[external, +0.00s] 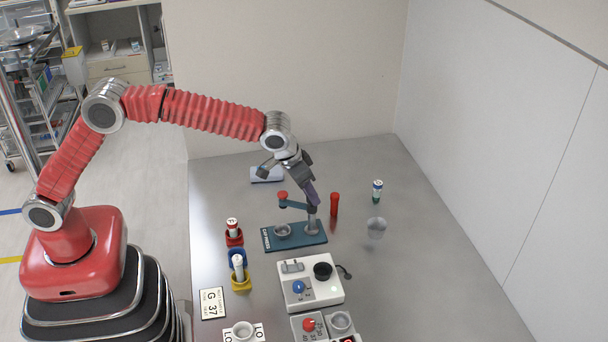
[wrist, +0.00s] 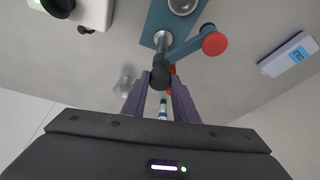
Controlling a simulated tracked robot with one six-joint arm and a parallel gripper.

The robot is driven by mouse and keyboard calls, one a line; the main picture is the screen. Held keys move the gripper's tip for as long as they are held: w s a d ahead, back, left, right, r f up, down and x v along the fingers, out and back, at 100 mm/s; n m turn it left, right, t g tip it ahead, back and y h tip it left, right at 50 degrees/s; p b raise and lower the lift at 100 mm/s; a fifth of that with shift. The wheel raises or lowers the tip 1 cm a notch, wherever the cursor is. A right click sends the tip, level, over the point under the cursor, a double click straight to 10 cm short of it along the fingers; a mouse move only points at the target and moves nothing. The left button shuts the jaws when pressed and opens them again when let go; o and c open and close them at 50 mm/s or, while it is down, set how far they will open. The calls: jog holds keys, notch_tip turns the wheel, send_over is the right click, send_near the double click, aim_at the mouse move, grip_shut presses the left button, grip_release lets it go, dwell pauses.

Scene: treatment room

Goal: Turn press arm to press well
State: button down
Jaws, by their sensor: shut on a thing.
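The press stands on a teal base (external: 308,238) in the middle of the table. Its metal well (external: 283,231) is a small round cup at the left of the base; it shows at the top edge of the wrist view (wrist: 183,4). The press arm (external: 296,205) reaches left from the grey post (external: 312,218) and ends in a red knob (external: 282,195).
A red tube (external: 334,204) stands close right of the press, with a capped vial (external: 377,190) and clear cup (external: 377,228) farther right. Vials in red (external: 235,239) and yellow (external: 241,281) holders stand left. A white device (external: 311,284) is in front; a display unit (external: 267,174) lies behind.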

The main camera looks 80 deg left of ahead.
jog(key=n+y, duration=0.1)
jog(key=n, duration=0.2)
jog(key=n+y, duration=0.1)
jog(key=n, duration=0.2)
jog(key=shift+w+d+g, duration=0.15)
jog(key=shift+d+g, duration=0.05)
jog(key=shift+g, duration=0.2)
dwell(0.3)
jog(key=c, duration=1.4)
grip_release()
jog(key=shift+c, duration=0.2)
jog(key=shift+r, duration=0.1)
jog(key=v, duration=1.3)
jog(key=shift+d+r, duration=0.2)
jog(key=shift+w, duration=0.1)
